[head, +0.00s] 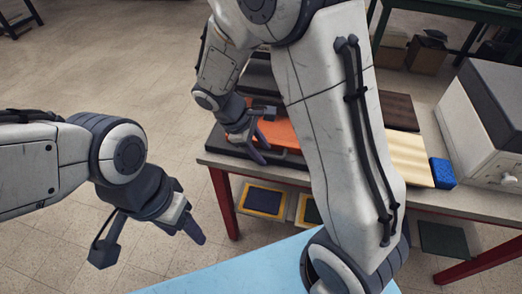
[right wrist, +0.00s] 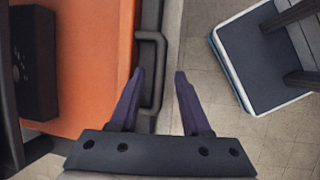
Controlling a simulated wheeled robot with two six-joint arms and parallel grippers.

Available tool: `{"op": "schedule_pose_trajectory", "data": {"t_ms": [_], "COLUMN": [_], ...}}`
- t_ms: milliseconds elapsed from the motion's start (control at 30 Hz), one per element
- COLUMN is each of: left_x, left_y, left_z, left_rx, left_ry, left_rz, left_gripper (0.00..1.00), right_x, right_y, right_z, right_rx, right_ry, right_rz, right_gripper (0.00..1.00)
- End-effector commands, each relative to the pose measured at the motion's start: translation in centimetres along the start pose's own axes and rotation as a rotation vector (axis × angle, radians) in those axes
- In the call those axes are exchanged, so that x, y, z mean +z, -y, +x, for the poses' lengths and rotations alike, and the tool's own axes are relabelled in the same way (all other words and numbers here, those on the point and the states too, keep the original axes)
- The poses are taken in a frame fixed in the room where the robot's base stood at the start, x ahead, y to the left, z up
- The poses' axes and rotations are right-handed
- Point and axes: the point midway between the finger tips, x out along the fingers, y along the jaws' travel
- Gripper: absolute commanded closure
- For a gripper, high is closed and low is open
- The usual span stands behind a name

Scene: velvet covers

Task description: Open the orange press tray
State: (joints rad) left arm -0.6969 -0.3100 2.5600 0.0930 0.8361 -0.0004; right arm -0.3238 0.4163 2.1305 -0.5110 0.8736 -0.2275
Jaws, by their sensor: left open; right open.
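The orange press tray (head: 283,133) lies in a dark press frame at the table's front edge, partly hidden by my right arm in the head view. In the right wrist view the orange tray (right wrist: 85,75) fills the left side, with a grey loop handle (right wrist: 160,72) on its front edge. My right gripper (right wrist: 158,78) is open at the handle. One finger overlaps the gap inside the loop and the other is outside the bar; I cannot tell the depth. In the head view the right gripper (head: 264,135) is beside the tray. My left gripper (head: 150,245) is open and empty over the floor.
The table (head: 225,163) has red legs. A tan board (head: 408,157), a blue block (head: 442,173) and a grey-white machine (head: 485,125) stand to the right. Yellow-edged trays (head: 263,200) sit below. A light blue surface (head: 245,272) is in front.

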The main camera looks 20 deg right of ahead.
Motion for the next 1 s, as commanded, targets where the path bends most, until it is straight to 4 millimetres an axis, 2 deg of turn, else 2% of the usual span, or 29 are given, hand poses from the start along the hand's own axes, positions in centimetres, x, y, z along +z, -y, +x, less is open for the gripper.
{"op": "schedule_pose_trajectory", "data": {"t_ms": [133,200,267,1000], "left_x": [0.00,0.00,0.00,0.00], "left_y": [0.00,0.00,0.00,0.00], "left_z": [-0.01,-0.01,-0.01,-0.02], "left_rx": [0.000,0.000,0.000,0.000], "left_ry": [0.000,0.000,0.000,0.000], "left_rz": [0.000,0.000,0.000,0.000], "left_gripper": [0.41,0.41,0.41,0.41], "right_x": [0.00,0.00,0.00,-0.01], "right_y": [0.00,0.00,0.00,-0.04], "right_z": [-0.02,-0.03,-0.04,-0.09], "right_rx": [0.000,0.000,0.000,0.001], "right_ry": [0.000,0.000,0.000,0.000], "right_rz": [0.000,0.000,0.000,0.000], "right_gripper": [0.53,0.80,1.00,1.00]}}
